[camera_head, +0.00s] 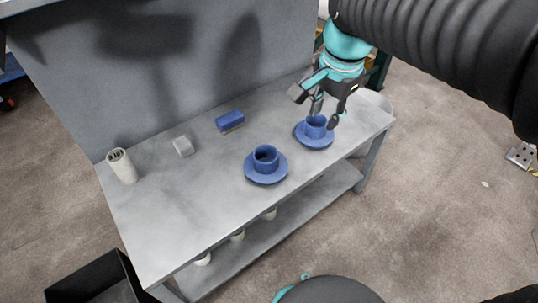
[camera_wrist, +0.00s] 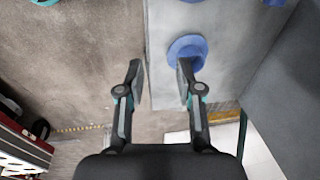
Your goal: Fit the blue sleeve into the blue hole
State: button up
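Two similar blue round pieces, each a wide flange with a raised collar, stand on the grey bench. The left one (camera_head: 252,172) shows an open, dark hole in its collar. The right one (camera_head: 303,136) is partly covered by my gripper (camera_head: 325,116) in the head view. I cannot tell for sure which one is the sleeve. My gripper is open and empty, with its fingers well apart in the wrist view (camera_wrist: 160,82). There a blue flanged piece (camera_wrist: 187,46) lies beyond the right finger, partly hidden by it, not between the fingers.
On the grey bench (camera_head: 190,205) also stand a white cylinder (camera_head: 122,167), a small grey block (camera_head: 183,146) and a blue block (camera_head: 230,121). A back panel (camera_head: 150,70) rises behind. White pieces stand on the lower shelf. A black bin (camera_head: 75,293) is at lower left.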

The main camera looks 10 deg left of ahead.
aim_at(262, 146)
jog(key=w+a+f+m+g+b, duration=0.1)
jog(key=w+a+f+m, duration=0.1)
jog(key=a, duration=0.5)
jog(key=w+a+f+m+g, duration=0.1)
jog(key=w+a+f+m, duration=0.15)
jog(key=a, duration=0.45)
jog(key=shift+h, duration=0.4)
jog(key=f+b, duration=0.2)
jog(key=f, duration=1.2)
jog(key=shift+s+f, duration=0.1)
jog(key=shift+s, duration=0.1)
grip_shut()
